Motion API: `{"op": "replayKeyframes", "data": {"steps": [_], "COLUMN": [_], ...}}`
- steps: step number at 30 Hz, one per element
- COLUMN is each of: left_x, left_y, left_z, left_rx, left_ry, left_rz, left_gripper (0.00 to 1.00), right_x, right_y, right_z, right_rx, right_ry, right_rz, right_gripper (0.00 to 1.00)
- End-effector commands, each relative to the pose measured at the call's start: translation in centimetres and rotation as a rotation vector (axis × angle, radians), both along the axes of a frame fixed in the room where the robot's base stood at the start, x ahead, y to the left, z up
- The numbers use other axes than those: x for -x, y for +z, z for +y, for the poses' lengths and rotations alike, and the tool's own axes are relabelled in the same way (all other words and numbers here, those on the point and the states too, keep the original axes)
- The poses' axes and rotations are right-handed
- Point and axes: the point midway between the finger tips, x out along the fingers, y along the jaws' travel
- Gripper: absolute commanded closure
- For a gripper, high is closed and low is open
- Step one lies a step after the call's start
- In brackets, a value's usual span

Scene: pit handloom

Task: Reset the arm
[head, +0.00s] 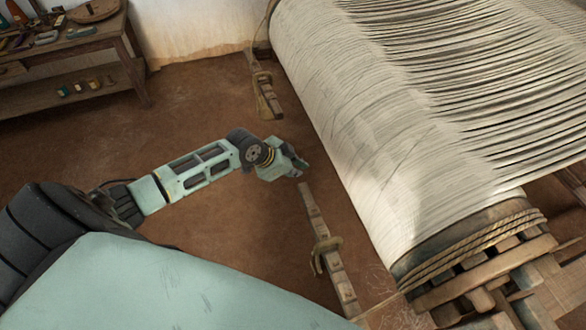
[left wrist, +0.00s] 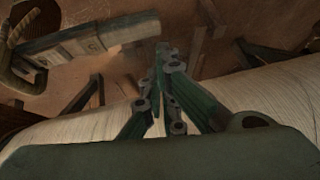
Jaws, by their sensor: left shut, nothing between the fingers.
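My left arm reaches in from the left in the head view, over the brown floor. My left gripper (head: 297,165) is at its end, left of the loom's cloth roll and above the upper end of a wooden bar. In the left wrist view the green fingers of my left gripper (left wrist: 166,55) are together with nothing between them. My right gripper is not in view.
The large roll of pale threads (head: 385,150) fills the right side. A notched wooden bar (head: 322,235) with a rope tie stands close below my gripper. A wooden workbench (head: 75,55) with tools stands at the upper left. Open brown floor (head: 100,140) lies between.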

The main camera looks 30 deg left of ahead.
Motion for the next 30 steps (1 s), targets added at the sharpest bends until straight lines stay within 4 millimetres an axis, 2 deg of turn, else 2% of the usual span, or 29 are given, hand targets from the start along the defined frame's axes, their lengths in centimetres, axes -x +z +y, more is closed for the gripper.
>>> {"op": "replayKeyframes", "data": {"steps": [2,8,11,14,17,18,20,21,23,26,27,30], "left_x": [0.0,0.0,0.5,2.2,5.7,7.6,10.6,12.8,16.3,22.7,25.4,32.0], "left_y": [0.7,0.5,-1.4,-6.0,-12.1,-14.7,-18.1,-20.3,-23.2,-27.5,-28.9,-31.9], "left_z": [-0.1,-0.2,0.3,1.4,2.5,2.8,3.0,3.0,2.7,1.6,1.0,-0.8], "left_rx": [0.001,0.002,0.003,-0.003,-0.017,-0.027,-0.04,-0.049,-0.063,-0.082,-0.087,-0.101], "left_ry": [0.0,0.003,0.042,0.133,0.248,0.291,0.344,0.375,0.414,0.464,0.48,0.506], "left_rz": [-0.002,-0.002,0.013,0.047,0.1,0.125,0.16,0.184,0.222,0.287,0.315,0.382], "left_gripper": [1.0,1.0,1.0,1.0,1.0,1.0,1.0,1.0,1.0,1.0,1.0,1.0], "right_x": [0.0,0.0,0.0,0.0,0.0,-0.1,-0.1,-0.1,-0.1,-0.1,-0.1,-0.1], "right_y": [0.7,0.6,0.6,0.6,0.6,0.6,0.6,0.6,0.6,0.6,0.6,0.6], "right_z": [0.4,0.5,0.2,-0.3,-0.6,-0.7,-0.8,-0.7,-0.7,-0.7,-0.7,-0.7], "right_rx": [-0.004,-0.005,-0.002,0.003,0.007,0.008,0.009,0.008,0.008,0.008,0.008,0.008], "right_ry": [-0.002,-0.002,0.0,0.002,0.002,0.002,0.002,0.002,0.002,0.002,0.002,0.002], "right_rz": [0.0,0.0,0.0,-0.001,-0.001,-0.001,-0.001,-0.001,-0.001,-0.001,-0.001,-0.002], "right_gripper": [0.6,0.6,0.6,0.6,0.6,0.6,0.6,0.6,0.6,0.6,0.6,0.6]}}
